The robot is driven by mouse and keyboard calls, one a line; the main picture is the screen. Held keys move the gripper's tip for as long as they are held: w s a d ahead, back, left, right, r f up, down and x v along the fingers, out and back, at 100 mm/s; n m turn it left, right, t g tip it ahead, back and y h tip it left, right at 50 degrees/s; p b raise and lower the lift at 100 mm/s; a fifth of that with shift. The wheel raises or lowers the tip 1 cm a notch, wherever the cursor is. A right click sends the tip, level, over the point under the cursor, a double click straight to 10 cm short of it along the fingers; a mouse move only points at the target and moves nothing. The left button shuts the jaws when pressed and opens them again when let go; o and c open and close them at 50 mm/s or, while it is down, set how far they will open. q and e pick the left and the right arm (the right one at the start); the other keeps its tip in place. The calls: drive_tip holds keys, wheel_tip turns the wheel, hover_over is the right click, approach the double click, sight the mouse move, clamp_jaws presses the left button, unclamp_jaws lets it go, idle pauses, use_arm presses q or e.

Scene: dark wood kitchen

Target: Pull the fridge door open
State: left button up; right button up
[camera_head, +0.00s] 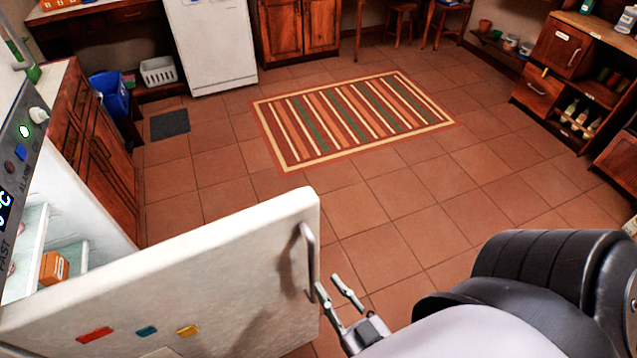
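The white fridge door (215,265) stands open at the lower left, swung out from the fridge body. Its metal handle (309,262) is upright near the door's right edge. Behind the door, the fridge interior (70,225) shows white shelves and an orange box (54,268). My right gripper (333,289) is open, with its two thin fingers apart. The fingertips are just right of the handle's lower end, and nothing shows between them. I cannot tell whether a finger touches the handle. My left gripper is not in view.
A control panel (14,165) is at the far left. A striped rug (350,115) lies on the tiled floor, which is clear in the middle. A wooden shelf unit (560,75) stands at the right. Wooden cabinets (95,150) stand left, beyond the fridge.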

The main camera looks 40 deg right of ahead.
drive_tip(key=shift+s+a, duration=0.15)
drive_tip(key=shift+s, duration=2)
